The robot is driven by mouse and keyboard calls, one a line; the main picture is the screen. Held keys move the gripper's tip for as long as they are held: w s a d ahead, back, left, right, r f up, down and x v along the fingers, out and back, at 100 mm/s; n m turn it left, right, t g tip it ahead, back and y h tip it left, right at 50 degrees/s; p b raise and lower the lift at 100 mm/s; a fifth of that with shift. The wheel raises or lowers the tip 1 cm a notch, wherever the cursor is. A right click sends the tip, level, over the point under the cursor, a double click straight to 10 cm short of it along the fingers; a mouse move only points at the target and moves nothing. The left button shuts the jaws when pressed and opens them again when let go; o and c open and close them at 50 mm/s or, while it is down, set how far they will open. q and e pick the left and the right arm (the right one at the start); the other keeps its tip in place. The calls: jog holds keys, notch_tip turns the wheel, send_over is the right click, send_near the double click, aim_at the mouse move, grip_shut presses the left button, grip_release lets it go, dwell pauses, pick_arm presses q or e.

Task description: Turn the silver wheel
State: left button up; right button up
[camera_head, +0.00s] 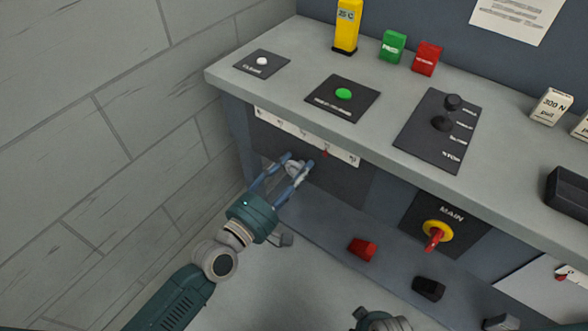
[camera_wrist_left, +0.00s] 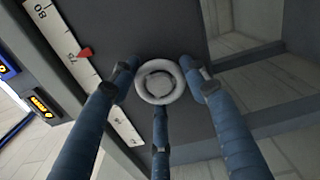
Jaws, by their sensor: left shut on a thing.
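The silver wheel (camera_wrist_left: 160,81) is a pale grey ring on a dark panel, seen face-on in the left wrist view. In the head view the wheel (camera_head: 294,168) is small and partly hidden by my gripper. The blue fingers of my left gripper (camera_head: 297,162) are closed around the wheel's rim, and they frame it in the left wrist view (camera_wrist_left: 160,88). A white scale (camera_head: 305,136) with a red pointer (camera_head: 325,153) runs along the panel above the wheel. The dark green end of my right arm shows at the bottom edge, but its fingers cannot be made out.
The grey counter (camera_head: 300,60) overhangs the panel. It bears a green button (camera_head: 344,94), a white button (camera_head: 262,61) and a black knob panel (camera_head: 437,130). A red-and-yellow MAIN switch (camera_head: 437,232) is to the right. A red block (camera_head: 362,248) lies below. A tiled wall is close on the left.

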pick_arm(q)
jog(key=shift+d+r, duration=0.15)
jog(key=shift+d, duration=0.05)
pick_arm(e)
jog(key=shift+s+f, duration=0.15)
jog(key=shift+s, duration=0.1)
pick_arm(q)
jog(key=o, duration=1.2)
jog(key=shift+s, duration=0.1)
pick_arm(e)
jog(key=shift+s, duration=0.1)
jog(key=shift+a, duration=0.1)
pick_arm(q)
jog(key=v, duration=1.2)
